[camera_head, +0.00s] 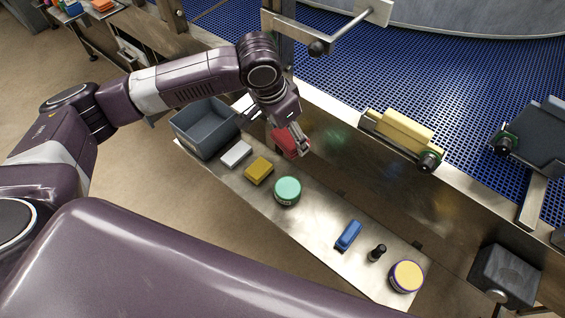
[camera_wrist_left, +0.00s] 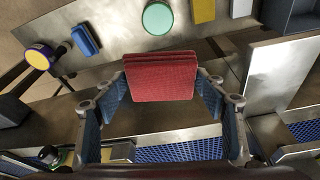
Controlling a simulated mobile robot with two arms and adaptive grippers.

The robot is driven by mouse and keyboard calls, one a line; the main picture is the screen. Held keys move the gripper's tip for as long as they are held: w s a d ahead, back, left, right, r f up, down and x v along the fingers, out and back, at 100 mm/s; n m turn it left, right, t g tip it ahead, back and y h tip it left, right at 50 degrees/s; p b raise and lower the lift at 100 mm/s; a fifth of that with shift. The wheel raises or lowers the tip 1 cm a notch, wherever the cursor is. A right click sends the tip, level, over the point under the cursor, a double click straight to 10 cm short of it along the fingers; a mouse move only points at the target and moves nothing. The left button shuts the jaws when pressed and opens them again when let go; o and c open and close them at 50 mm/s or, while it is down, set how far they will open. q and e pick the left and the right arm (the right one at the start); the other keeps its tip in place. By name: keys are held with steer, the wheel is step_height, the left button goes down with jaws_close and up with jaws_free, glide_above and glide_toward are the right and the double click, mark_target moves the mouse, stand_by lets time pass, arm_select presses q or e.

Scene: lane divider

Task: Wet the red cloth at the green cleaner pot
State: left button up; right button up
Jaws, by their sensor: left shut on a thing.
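My left gripper (camera_head: 300,141) is shut on the red cloth (camera_head: 284,142), a folded stack. In the left wrist view the cloth (camera_wrist_left: 160,78) sits between the two fingers (camera_wrist_left: 160,100). In the head view the gripper and cloth appear just behind the green cleaner pot (camera_head: 288,189), near the back edge of the metal shelf. The cloth looks raised and apart from the pot. The round green pot also shows at the top of the left wrist view (camera_wrist_left: 157,18). My right gripper is not in view.
On the metal shelf (camera_head: 320,215) are a grey bin (camera_head: 203,130), a white block (camera_head: 236,154), a yellow sponge (camera_head: 259,170), a blue brush (camera_head: 348,235), a dark bottle (camera_head: 377,252) and a yellow-lidded pot (camera_head: 406,276). A blue mesh conveyor (camera_head: 400,80) lies behind.

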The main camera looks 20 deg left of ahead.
arm_select(q)
step_height(320, 180, down, 10)
steer(key=r+m, duration=0.1)
steer(key=m, duration=0.3)
steer(key=m+g+h, duration=0.1)
steer(key=m, duration=0.2)
glide_above(289, 188)
step_height(289, 188, down, 8)
steer(key=f+b, duration=0.3)
steer(key=b, duration=0.1)
steer(key=f+b, duration=0.2)
steer(key=shift+a+f, duration=0.3)
steer(key=shift+a, duration=0.1)
steer(key=shift+f, duration=0.5)
steer(key=shift+s, duration=0.15)
stand_by(1.6)
step_height(289, 188, up, 7)
steer(key=p, duration=0.7)
steer(key=shift+p, duration=0.3)
steer(key=shift+r, duration=0.1)
stand_by(0.4)
